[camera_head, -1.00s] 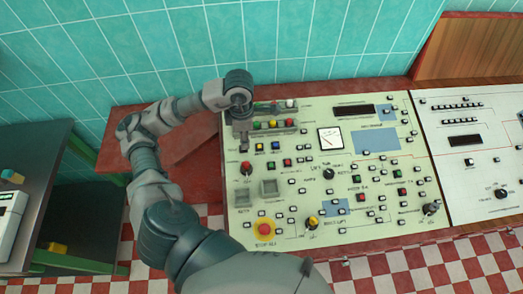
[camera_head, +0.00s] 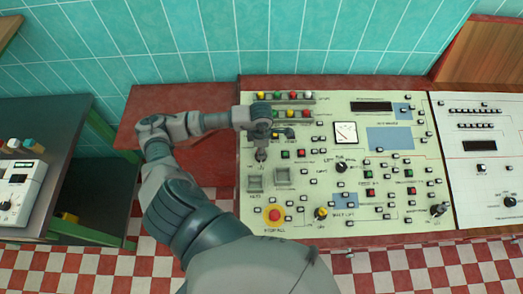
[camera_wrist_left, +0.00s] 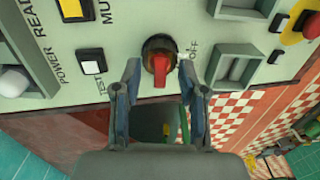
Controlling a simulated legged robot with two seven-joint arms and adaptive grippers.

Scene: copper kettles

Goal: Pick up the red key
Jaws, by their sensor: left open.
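The red key (camera_wrist_left: 160,68) sits in a round dark switch on the pale control panel, beside the "OFF" label in the left wrist view. My left gripper (camera_wrist_left: 160,75) is open, with one finger on either side of the key. I cannot tell whether the fingers touch it. In the head view my left gripper (camera_head: 261,154) is over the left part of the panel (camera_head: 335,215), and the key is hidden beneath it. My right gripper is not in view.
Square recessed frames (camera_head: 282,176) are close by. A second panel (camera_head: 490,150) stands at the right, and a dark table (camera_head: 50,120) with a white device (camera_head: 17,188) at the left.

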